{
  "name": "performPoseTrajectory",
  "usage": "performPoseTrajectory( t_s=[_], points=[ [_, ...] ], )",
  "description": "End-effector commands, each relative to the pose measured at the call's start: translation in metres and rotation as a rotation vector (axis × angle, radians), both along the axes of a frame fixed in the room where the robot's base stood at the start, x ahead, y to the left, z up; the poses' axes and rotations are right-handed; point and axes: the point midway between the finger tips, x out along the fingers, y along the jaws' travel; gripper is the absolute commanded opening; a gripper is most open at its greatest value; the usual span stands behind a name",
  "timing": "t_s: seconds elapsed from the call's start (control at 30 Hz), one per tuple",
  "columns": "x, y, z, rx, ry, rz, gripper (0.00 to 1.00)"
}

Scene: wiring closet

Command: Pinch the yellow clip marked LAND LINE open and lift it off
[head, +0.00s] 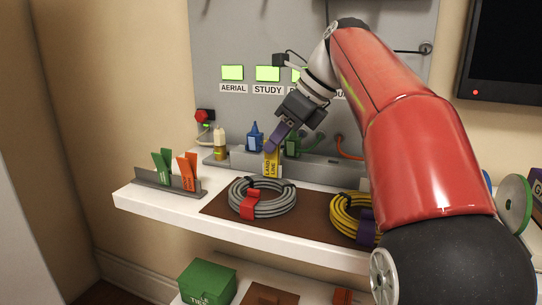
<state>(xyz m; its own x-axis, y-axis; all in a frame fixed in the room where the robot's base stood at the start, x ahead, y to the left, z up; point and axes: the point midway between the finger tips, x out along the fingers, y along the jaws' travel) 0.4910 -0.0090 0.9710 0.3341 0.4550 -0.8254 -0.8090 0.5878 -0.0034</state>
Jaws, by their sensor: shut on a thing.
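The yellow clip marked LAND LINE (270,165) is upright at the middle of the grey strip on the white shelf, between the blue connector and the green one. My gripper (272,148) reaches down to it from the upper right. Its purple fingers are shut on the top of the yellow clip. The gap between the fingers is too small to make out. What the clip's lower end grips is hidden, and I cannot tell whether it touches the strip.
A blue connector (255,138) and a green connector (292,146) stand close on either side. A grey cable coil (262,200) lies in front on a brown mat. Green (162,166) and orange (187,171) clips stand in a rack at left. A yellow coil (350,214) lies right.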

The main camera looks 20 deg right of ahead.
Motion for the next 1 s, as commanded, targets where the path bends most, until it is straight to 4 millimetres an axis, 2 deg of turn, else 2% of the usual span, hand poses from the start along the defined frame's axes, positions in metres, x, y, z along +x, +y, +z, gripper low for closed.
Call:
performPoseTrajectory(
  t_s=[0.67,1.0],
  points=[
    [0.000,0.000,0.011,0.000,0.000,0.000,0.08],
    [0.001,0.000,0.034,0.000,-0.002,0.000,0.08]
  ],
)
